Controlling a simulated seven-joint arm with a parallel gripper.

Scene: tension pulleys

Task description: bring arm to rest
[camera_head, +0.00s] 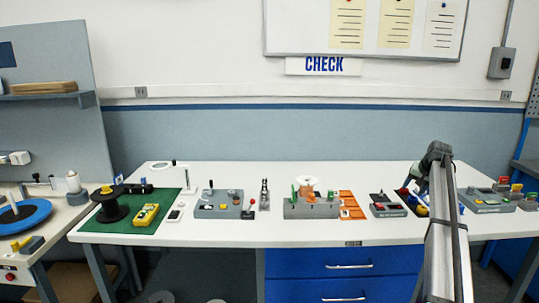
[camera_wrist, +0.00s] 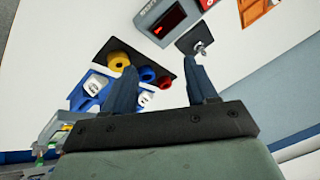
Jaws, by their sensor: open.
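My gripper shows in the wrist view (camera_wrist: 160,64) with its two dark fingers apart and nothing between them. It hangs over the right part of the white table (camera_head: 240,236), above a dark mat with coloured rollers. In the head view my arm comes in from the lower right and bends down at the wrist. The arm hides part of this area, and the fingertips are hard to make out there.
A device with a red display (camera_wrist: 179,23) and a dark pad (camera_wrist: 203,40) lie near the gripper. A grey control box (camera_head: 487,201) stands right of the arm. Further left are a grey block with a spool (camera_head: 310,209), an orange tray (camera_head: 350,206) and a green mat (camera_head: 170,210).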

